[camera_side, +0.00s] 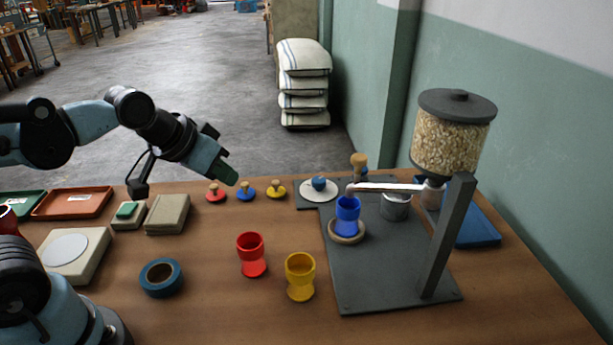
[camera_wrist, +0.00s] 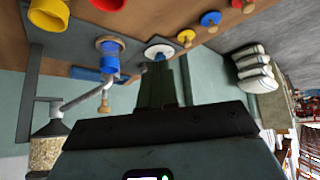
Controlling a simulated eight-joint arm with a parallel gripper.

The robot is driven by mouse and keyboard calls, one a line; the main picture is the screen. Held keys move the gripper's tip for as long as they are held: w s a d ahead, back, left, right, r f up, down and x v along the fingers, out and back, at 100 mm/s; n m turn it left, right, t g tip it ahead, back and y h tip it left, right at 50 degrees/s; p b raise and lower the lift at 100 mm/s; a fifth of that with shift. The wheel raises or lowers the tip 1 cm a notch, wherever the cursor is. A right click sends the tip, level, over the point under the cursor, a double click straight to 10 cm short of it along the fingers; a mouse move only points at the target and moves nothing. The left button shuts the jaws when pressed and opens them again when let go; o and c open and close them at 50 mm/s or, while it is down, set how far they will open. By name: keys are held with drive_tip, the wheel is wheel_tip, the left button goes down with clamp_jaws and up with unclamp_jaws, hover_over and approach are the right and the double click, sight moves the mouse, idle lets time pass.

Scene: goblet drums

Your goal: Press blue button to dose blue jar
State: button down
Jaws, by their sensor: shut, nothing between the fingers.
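The blue jar (camera_side: 347,214) stands upright on a round ring on the dark plate, below the end of the spout (camera_side: 385,187). It also shows in the wrist view (camera_wrist: 109,62). The blue button (camera_side: 319,183) sits on a white disc left of the jar and behind it; its disc is partly visible past my fingertips in the wrist view (camera_wrist: 158,49). My gripper (camera_side: 230,177) is shut and empty, in the air above the small knobbed lids, left of the button and apart from it. Its fingers also show in the wrist view (camera_wrist: 163,72).
A grain hopper (camera_side: 452,142) stands on a post at the right. Red (camera_side: 251,256) and yellow (camera_side: 300,278) jars stand in front. Red (camera_side: 215,192), blue (camera_side: 247,190) and yellow (camera_side: 276,189) knobbed lids lie along the back edge. A tape roll (camera_side: 160,277) lies front left.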

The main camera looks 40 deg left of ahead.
drive_tip(key=w+d+r+n, duration=0.15)
drive_tip(key=w+r, duration=0.25)
drive_tip(key=w, duration=0.4)
drive_tip(key=w+d+f+n+t, duration=0.1)
drive_tip(key=w+d+f+n, duration=0.1)
drive_tip(key=w, duration=1)
drive_tip(key=w+d+f+n+t, duration=0.1)
drive_tip(key=w+d+n, duration=0.3)
drive_tip(key=w, duration=0.8)
drive_tip(key=shift+w+f, duration=0.35)
drive_tip(key=shift+w, duration=0.05)
drive_tip(key=shift+f, duration=4.4)
drive_tip(key=shift+f, duration=0.2)
drive_tip(key=shift+f, duration=0.2)
